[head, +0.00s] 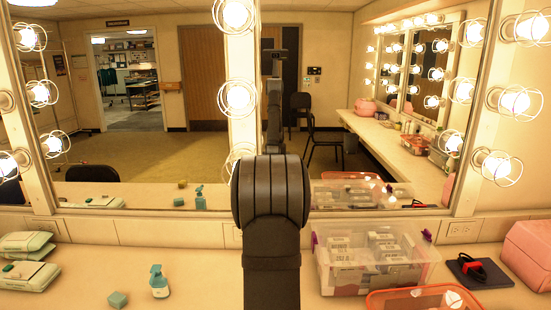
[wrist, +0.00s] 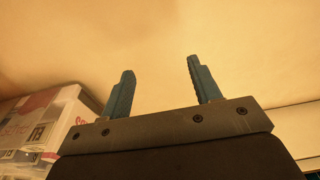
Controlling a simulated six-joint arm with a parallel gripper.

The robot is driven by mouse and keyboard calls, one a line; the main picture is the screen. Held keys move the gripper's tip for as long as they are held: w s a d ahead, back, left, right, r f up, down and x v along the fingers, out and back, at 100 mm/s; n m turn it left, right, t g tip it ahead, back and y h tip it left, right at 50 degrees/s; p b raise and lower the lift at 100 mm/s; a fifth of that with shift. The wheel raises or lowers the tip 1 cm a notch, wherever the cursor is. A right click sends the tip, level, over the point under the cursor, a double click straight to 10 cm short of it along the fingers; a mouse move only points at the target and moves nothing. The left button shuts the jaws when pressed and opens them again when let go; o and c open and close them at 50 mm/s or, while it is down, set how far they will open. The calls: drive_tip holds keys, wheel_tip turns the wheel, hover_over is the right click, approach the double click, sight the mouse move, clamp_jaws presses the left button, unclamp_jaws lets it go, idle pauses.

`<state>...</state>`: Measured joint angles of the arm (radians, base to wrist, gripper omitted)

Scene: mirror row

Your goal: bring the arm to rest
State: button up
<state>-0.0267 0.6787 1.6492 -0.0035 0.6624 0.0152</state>
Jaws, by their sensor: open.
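My gripper (wrist: 158,88) shows in the wrist view with its two blue-grey fingers wide apart and nothing between them. Beyond the fingers is a plain pale tan surface. A clear box with white labelled packs (wrist: 50,125) lies to the left of the gripper in that view, apart from the fingers. In the head view my dark arm stands upright in the middle and hides part of the counter and mirror. The gripper itself cannot be made out there.
Bulb-lined mirrors (head: 150,130) stand behind.

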drive_tip(key=shift+n, duration=0.4)
drive_tip(key=a, duration=0.4)
drive_tip(key=w+a, duration=0.1)
drive_tip(key=a, duration=0.1)
drive_tip(key=shift+a, duration=0.3)
drive_tip(key=shift+d, duration=0.15)
drive_tip(key=shift+m, duration=0.3)
drive_tip(key=d, duration=0.7)
drive_tip(key=shift+s+r, duration=0.25)
drive_tip(key=w+a+r+n, duration=0.4)
drive_tip(key=w+a, duration=0.1)
drive_tip(key=a, duration=0.3)
drive_tip(key=shift+w+a+r+y, duration=0.2)
drive_tip(key=shift+w+a+y, duration=0.1)
drive_tip(key=shift+w+a, duration=0.1)
